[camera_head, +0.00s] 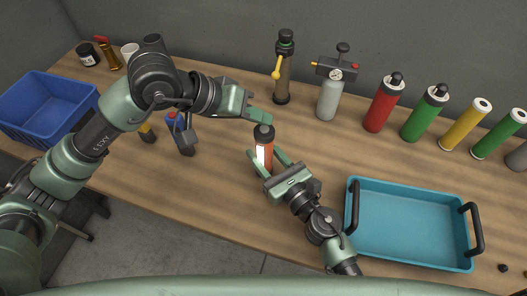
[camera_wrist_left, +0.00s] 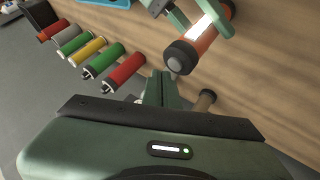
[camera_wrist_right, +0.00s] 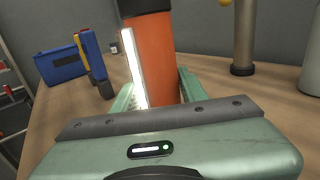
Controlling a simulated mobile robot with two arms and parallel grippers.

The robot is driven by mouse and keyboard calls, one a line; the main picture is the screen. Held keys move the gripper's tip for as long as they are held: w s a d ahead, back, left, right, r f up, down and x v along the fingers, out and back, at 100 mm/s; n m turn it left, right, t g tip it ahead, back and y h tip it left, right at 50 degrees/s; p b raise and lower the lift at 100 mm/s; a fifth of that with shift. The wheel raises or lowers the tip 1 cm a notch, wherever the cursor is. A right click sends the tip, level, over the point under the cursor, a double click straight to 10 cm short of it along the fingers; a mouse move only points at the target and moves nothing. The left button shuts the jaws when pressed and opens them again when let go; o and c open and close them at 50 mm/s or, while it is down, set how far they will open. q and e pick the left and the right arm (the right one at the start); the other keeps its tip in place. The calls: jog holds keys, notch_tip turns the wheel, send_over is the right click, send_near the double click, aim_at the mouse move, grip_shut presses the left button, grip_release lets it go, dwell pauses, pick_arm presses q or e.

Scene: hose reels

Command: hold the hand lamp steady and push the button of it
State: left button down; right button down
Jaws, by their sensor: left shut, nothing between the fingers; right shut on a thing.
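The hand lamp (camera_head: 264,150) is an orange cylinder with a dark cap and a lit white strip, upright on the wooden table. It also shows in the left wrist view (camera_wrist_left: 203,42) and fills the middle of the right wrist view (camera_wrist_right: 155,60). My right gripper (camera_head: 269,166) is shut on the lamp's body, one finger on each side. My left gripper (camera_head: 260,117) is shut and empty, its fingertips close to the lamp's dark cap. I cannot tell whether they touch it.
A turquoise tray (camera_head: 408,222) with black handles lies to the right. A row of coloured cylinders, a gauge bottle (camera_head: 330,95) and a dark flashlight-like post (camera_head: 283,75) stand behind. A blue crate (camera_head: 45,105) and a blue tool (camera_head: 181,130) are on the left.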

aim_at(260, 132)
pick_arm(q)
jog(key=shift+f, duration=0.15)
dwell(0.5)
jog(key=shift+f, duration=0.3)
jog(key=shift+f, duration=0.15)
dwell(0.4)
jog(key=shift+r, duration=0.6)
notch_tip(260, 132, up, 6)
dwell(0.6)
